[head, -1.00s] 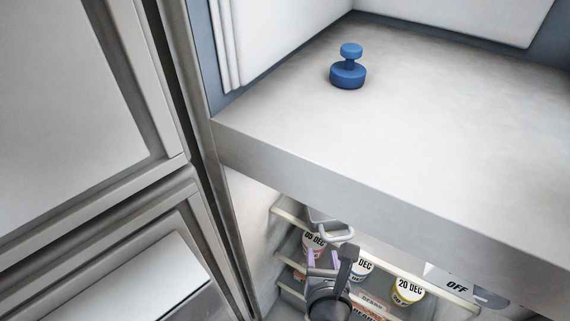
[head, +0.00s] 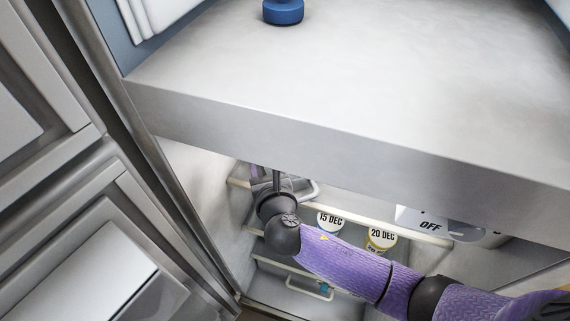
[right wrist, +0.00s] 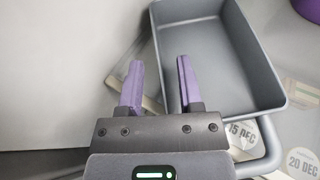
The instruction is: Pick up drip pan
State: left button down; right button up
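The drip pan looks to be the empty grey rectangular pan (right wrist: 222,65) in the right wrist view, with a looped handle at its near side. In the head view its handle (head: 308,192) shows under the counter, and the rest is mostly hidden by my right arm. My right gripper (right wrist: 158,85) is open, with purple fingers apart and nothing held. One finger overlaps the pan's left wall and the other is outside it to the left; contact cannot be told. In the head view my right gripper (head: 262,172) is partly hidden behind its wrist. My left gripper is not in view.
The grey counter (head: 350,80) overhangs the shelves, with a blue knobbed object (head: 283,12) on it. Dated tubs (head: 381,238) stand on a shelf right of my wrist. A pale wall (head: 200,190) bounds the left.

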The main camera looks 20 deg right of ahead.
grip_shut()
